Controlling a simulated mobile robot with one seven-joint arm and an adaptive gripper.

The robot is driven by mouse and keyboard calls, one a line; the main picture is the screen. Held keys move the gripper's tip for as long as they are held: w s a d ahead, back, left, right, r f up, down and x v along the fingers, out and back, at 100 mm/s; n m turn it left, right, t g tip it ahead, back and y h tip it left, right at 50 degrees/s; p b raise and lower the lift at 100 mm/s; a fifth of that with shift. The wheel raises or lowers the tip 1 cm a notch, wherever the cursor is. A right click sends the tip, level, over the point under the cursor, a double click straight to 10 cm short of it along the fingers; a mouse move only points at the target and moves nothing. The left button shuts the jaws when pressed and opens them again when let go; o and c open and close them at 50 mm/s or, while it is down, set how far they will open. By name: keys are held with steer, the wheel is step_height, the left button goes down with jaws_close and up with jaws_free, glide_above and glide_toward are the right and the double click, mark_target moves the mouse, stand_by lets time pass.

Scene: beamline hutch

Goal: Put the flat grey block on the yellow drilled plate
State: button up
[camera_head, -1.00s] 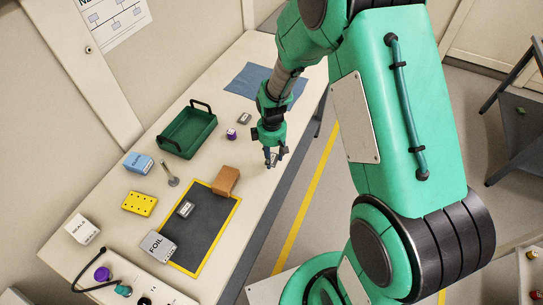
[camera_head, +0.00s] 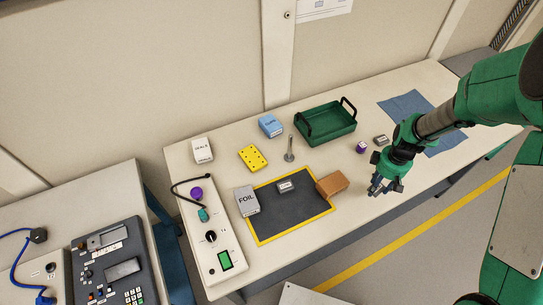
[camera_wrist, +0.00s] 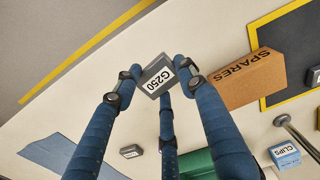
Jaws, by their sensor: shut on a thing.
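My gripper (camera_head: 378,189) is shut on a grey block (camera_wrist: 157,76) labelled "G250", seen between the blue fingertips in the wrist view. In the head view the block is mostly hidden by the fingers. I cannot tell its height above the table. The yellow drilled plate (camera_head: 253,157) lies on the table left of my gripper, beyond the dark mat, with nothing on it. Two other small grey labelled blocks show: one on the dark mat (camera_head: 286,186), one on the table by the purple item (camera_head: 381,140).
A brown "SPARES" box (camera_head: 332,185) stands between my gripper and the dark yellow-edged mat (camera_head: 290,212). A metal post (camera_head: 289,149), blue "CLIPS" box (camera_head: 271,125), green tray (camera_head: 326,135), "SEALS" box (camera_head: 203,150) and "FOIL" box (camera_head: 246,201) stand around the plate.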

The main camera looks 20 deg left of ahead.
mark_target(253, 158)
steer(key=a+n, duration=0.1)
steer(key=a, duration=0.3)
steer(key=a+n, duration=0.2)
steer(key=a, duration=0.2)
steer(key=a+n+p, duration=0.1)
steer(key=a, duration=0.3)
steer(key=shift+s+a+r+n, duration=0.1)
steer(key=shift+r+n, duration=0.2)
steer(key=shift+r, duration=0.05)
steer(key=a+n, duration=0.1)
steer(key=a, duration=0.2)
steer(key=s+a+n, duration=0.1)
steer(key=a, duration=0.2)
steer(key=s+a+n+p, duration=0.1)
steer(key=a, duration=0.2)
steer(key=shift+a+r+n, duration=0.2)
steer(key=shift+n, duration=0.2)
steer(key=s+a+n, duration=0.2)
steer(key=s+a, duration=0.1)
steer(key=a, duration=0.2)
steer(key=s+a+n+p, duration=0.1)
steer(key=s+a+n, duration=0.1)
steer(key=a, duration=0.4)
steer(key=s+a+n, duration=0.3)
steer(key=s+a, duration=0.1)
steer(key=a, duration=0.2)
steer(key=shift+a+r, duration=0.2)
steer(key=shift+r, duration=0.2)
steer(key=shift+w, duration=0.15)
